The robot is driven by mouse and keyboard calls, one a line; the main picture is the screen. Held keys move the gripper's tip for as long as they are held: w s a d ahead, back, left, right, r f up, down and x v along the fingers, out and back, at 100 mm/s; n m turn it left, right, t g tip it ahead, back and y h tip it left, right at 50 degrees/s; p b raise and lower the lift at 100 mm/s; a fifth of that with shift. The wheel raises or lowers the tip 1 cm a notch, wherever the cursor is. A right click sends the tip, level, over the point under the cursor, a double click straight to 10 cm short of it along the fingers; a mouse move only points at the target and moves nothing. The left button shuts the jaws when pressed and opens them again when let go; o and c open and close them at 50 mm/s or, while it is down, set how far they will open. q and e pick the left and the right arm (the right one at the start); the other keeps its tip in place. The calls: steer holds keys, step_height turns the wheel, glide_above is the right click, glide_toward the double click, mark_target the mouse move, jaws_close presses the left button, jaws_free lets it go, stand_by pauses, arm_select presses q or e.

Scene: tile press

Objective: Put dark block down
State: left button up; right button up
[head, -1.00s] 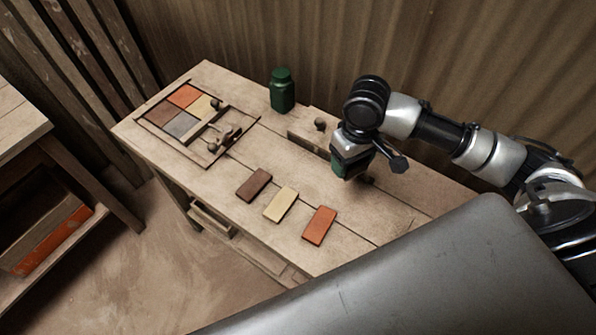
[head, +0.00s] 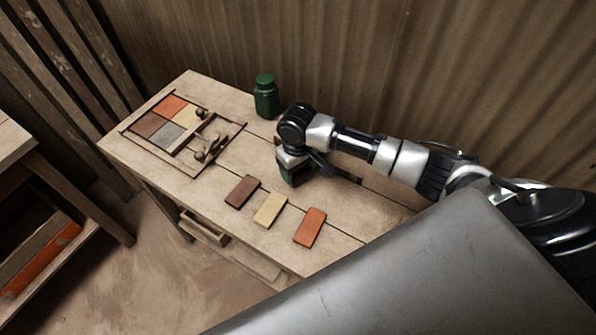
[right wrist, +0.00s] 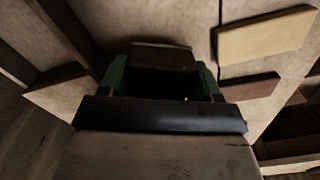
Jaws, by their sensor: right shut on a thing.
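My right gripper (head: 291,178) is over the table, behind and to the right of the brown tile, below the green jar in the picture. In the right wrist view its green-sided fingers (right wrist: 162,82) are shut on a dark brown block (right wrist: 163,57). The block's near part is in shadow. In the head view the block is hidden by the gripper and wrist. I cannot tell whether the block touches the tabletop. My left gripper is not in view.
The wooden table (head: 185,190) holds a brown tile (head: 242,190), a cream tile (head: 270,209) and an orange tile (head: 310,227) in a row. A framed tray (head: 150,146) with coloured tiles and knobs is at left. A green jar (head: 265,97) stands behind.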

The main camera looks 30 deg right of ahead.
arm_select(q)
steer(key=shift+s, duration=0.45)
arm_select(e)
steer(key=shift+f, duration=1)
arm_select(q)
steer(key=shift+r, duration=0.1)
arm_select(e)
steer(key=shift+f, duration=0.1)
steer(key=o, duration=0.9)
steer(key=shift+c, duration=0.2)
step_height(320, 180, up, 12)
steer(key=shift+r, duration=0.15)
